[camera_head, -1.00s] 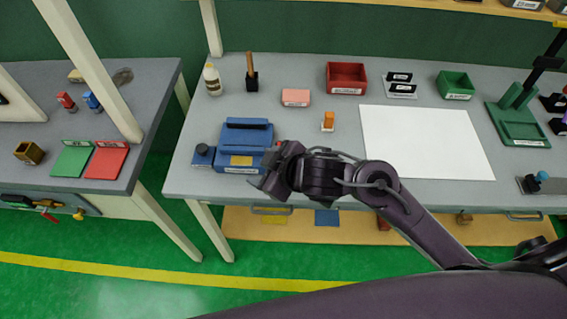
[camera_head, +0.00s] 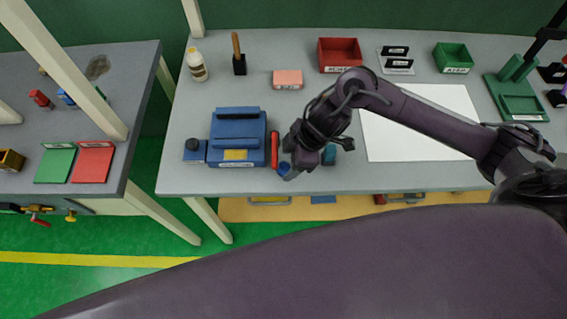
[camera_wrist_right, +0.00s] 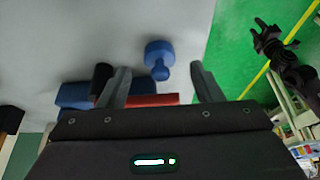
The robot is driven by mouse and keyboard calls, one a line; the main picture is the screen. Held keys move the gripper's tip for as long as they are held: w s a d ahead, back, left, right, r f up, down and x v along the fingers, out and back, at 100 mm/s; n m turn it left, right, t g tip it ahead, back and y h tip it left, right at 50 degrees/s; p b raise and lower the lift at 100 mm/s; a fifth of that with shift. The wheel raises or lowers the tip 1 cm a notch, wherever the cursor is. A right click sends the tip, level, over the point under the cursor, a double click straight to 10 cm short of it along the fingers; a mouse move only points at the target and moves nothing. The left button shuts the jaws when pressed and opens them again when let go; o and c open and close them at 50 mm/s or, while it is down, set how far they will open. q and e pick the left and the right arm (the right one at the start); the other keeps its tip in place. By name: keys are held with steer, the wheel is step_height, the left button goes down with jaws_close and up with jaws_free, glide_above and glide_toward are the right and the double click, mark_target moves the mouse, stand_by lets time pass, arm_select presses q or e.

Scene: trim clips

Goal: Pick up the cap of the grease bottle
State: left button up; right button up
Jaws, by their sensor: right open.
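A small blue piece (camera_head: 284,168), round with a narrower stem, lies near the table's front edge. It looks like the cap, but no label confirms this. In the right wrist view the blue piece (camera_wrist_right: 159,52) shows ahead of and between the fingers, apart from both. My right gripper (camera_head: 288,165) is open and empty, low beside it; the wrist view shows the spread fingers (camera_wrist_right: 160,72). A red cylinder (camera_head: 274,148), possibly the grease bottle, is just left of the gripper. A dark pronged shape (camera_wrist_right: 275,42), probably my left gripper, is at the right of the wrist view.
A blue box (camera_head: 238,128) stands left of the red cylinder. A teal object (camera_head: 328,154) is close to the right of my gripper. A white bottle (camera_head: 196,65), pink block (camera_head: 288,79) and red bin (camera_head: 340,52) stand farther back. A white sheet (camera_head: 420,145) lies under my arm.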

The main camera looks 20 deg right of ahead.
steer(key=shift+a+f, duration=0.25)
steer(key=shift+f, duration=0.35)
steer(key=shift+a+f, duration=0.15)
steer(key=shift+f, duration=0.1)
steer(key=shift+w+f, duration=0.1)
steer(key=shift+f, duration=0.05)
steer(key=c, duration=1.1)
arm_select(q)
steer(key=shift+w+r, duration=0.25)
steer(key=shift+w, duration=0.45)
